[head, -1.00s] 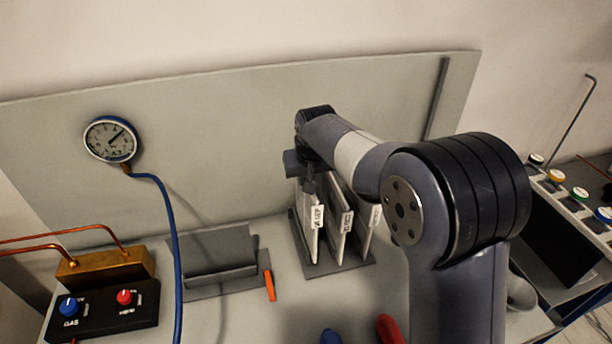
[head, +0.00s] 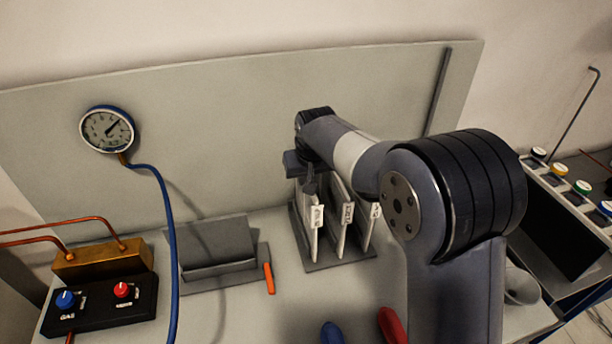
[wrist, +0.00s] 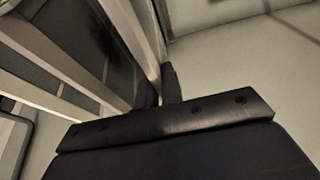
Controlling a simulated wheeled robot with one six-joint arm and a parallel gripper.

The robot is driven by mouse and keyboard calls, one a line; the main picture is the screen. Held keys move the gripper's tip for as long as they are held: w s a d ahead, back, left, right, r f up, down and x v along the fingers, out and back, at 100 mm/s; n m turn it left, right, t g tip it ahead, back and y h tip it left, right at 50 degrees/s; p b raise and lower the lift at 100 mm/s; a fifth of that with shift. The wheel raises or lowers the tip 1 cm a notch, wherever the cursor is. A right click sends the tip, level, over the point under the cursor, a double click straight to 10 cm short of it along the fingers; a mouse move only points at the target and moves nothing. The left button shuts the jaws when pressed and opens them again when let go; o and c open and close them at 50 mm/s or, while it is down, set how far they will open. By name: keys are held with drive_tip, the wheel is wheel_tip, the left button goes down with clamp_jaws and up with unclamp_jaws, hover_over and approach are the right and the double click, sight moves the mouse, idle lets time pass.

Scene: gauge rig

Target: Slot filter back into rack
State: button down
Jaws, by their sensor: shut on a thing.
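The filter rack (head: 350,257) stands on the bench near the panel, a dark base with upright white-framed filters. My gripper (head: 308,186) is over the leftmost filter (head: 308,232) and is shut on its upper edge; my wrist partly hides the contact. This filter stands upright in line with the rack, its lower end at the base; I cannot tell if it is fully seated. A middle filter (head: 343,228) and a right filter (head: 370,228) stand beside it, each with a white label. In the wrist view, pale filter frames (wrist: 60,62) lie left of a dark finger (wrist: 170,84).
A grey stand (head: 217,250) with an orange marker (head: 269,278) is left of the rack. A gauge (head: 107,129) with a blue hose (head: 170,240) and a knob box (head: 100,304) are farther left. Blue (head: 332,333) and red (head: 391,325) handles lie at the front.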

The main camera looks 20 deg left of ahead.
drive_tip(key=shift+f+b, duration=0.35)
drive_tip(key=shift+f, duration=0.3)
drive_tip(key=c, duration=1.5)
unclamp_jaws()
drive_tip(key=shift+f, duration=0.15)
